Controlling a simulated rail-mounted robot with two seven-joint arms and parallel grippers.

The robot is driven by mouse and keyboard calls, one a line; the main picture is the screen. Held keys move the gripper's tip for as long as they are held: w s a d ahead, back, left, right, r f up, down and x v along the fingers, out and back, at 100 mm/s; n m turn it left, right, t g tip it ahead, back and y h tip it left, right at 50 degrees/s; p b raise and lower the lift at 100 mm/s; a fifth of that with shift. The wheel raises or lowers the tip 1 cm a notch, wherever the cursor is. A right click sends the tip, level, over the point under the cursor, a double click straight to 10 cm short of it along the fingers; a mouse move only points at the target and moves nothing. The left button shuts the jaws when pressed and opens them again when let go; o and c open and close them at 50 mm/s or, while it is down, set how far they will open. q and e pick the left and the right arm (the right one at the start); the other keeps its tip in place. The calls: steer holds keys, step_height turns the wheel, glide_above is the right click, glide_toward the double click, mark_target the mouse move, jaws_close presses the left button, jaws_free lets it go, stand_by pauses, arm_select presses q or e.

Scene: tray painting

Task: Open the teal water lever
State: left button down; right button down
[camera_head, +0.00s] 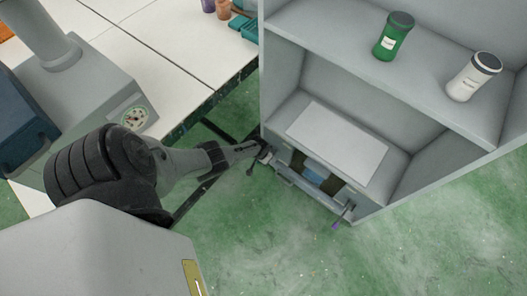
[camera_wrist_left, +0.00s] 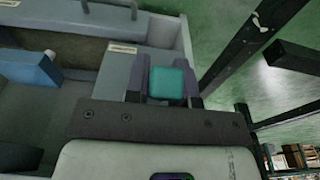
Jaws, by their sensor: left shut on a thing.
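The teal water lever (camera_wrist_left: 167,85) shows in the left wrist view as a teal block between the two fingers of my left gripper (camera_wrist_left: 166,75). The gripper is shut on it. In the head view my left gripper (camera_head: 260,148) is at the left front corner of the low grey unit (camera_head: 290,178) in the shelf, and the teal lever cannot be made out there. How far the lever is turned cannot be told. My right gripper is in neither view.
A purple-tipped lever (camera_head: 335,225) sticks out at the unit's right end. A blue thing (camera_wrist_left: 36,69) lies inside the unit. Green (camera_head: 393,38) and white (camera_head: 474,77) jars stand on the shelf above. A white-topped table (camera_head: 160,50) is at left. The green floor in front is clear.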

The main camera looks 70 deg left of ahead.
arm_select(q)
steer(key=c, duration=1)
jaws_free()
steer(key=shift+o, duration=0.2)
steer(key=shift+r, duration=0.15)
steer(key=r+p, duration=0.3)
steer(key=r, duration=0.1)
steer(key=r+p, duration=0.4)
steer(key=s+r+p, duration=0.1)
steer(key=r+p, duration=0.2)
steer(key=shift+d+r, duration=0.3)
steer(key=shift+r, duration=0.1)
steer(key=shift+s+r+p, duration=0.15)
steer(key=shift+r+p, duration=0.65)
steer(key=shift+r, duration=0.1)
